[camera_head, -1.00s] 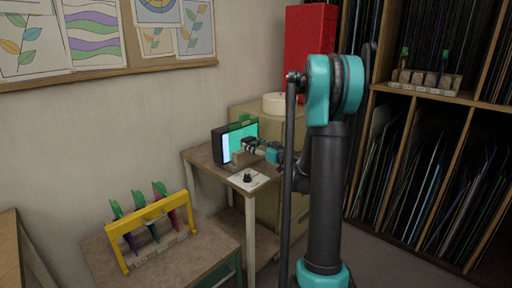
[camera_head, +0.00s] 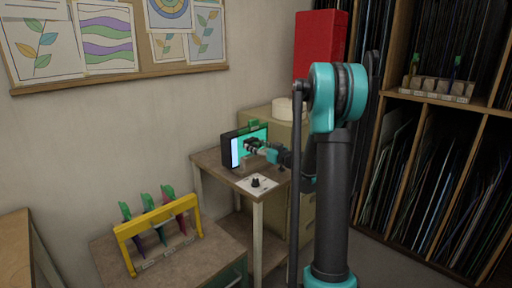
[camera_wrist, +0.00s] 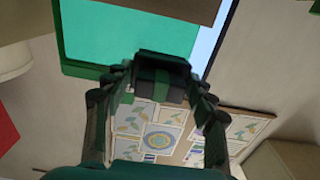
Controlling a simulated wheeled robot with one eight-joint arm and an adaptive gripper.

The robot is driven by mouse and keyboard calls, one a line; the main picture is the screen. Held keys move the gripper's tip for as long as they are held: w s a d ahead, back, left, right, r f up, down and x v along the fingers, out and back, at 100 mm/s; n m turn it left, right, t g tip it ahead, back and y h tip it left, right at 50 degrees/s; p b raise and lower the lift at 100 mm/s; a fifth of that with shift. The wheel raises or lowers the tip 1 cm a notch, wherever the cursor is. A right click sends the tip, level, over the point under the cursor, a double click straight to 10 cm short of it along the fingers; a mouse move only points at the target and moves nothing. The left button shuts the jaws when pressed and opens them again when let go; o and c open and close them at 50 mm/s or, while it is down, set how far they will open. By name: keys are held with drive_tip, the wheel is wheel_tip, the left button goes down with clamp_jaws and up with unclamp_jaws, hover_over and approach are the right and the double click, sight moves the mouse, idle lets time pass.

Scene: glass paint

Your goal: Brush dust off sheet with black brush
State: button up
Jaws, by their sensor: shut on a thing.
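The teal-green sheet (camera_head: 262,135) stands upright in a dark box-like frame (camera_head: 228,152) on a small table, with a pale strip at its left. The sheet fills the upper left of the wrist view (camera_wrist: 120,30). My gripper (camera_head: 257,147) is in front of the sheet. In the wrist view my gripper (camera_wrist: 160,95) is shut on a dark block-like thing with a green band, apparently the black brush (camera_wrist: 160,72). It overlaps the sheet's lower edge there. Its bristles are hidden, and I cannot tell whether it touches the sheet. No dust can be made out.
A white card with a black knob-like thing (camera_head: 256,182) lies at the small table's front. A yellow rack (camera_head: 127,232) with three green-topped tools stands on a lower table at left. A cabinet (camera_head: 283,120) with a white roll is behind; shelves of sheets (camera_head: 405,170) stand right.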

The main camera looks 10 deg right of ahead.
drive_tip(key=shift+x, duration=1.05)
drive_tip(key=shift+d, duration=0.1)
idle(0.3)
drive_tip(key=w+d, duration=0.2)
drive_tip(key=d, duration=0.1)
drive_tip(key=shift+w, duration=0.2)
drive_tip(key=shift+o, duration=0.2)
drive_tip(key=shift+s+a, duration=0.55)
drive_tip(key=shift+a, duration=0.3)
drive_tip(key=shift+s+a, duration=0.6)
drive_tip(key=shift+a, duration=0.3)
drive_tip(key=shift+v, duration=3)
drive_tip(key=shift+c, duration=0.2)
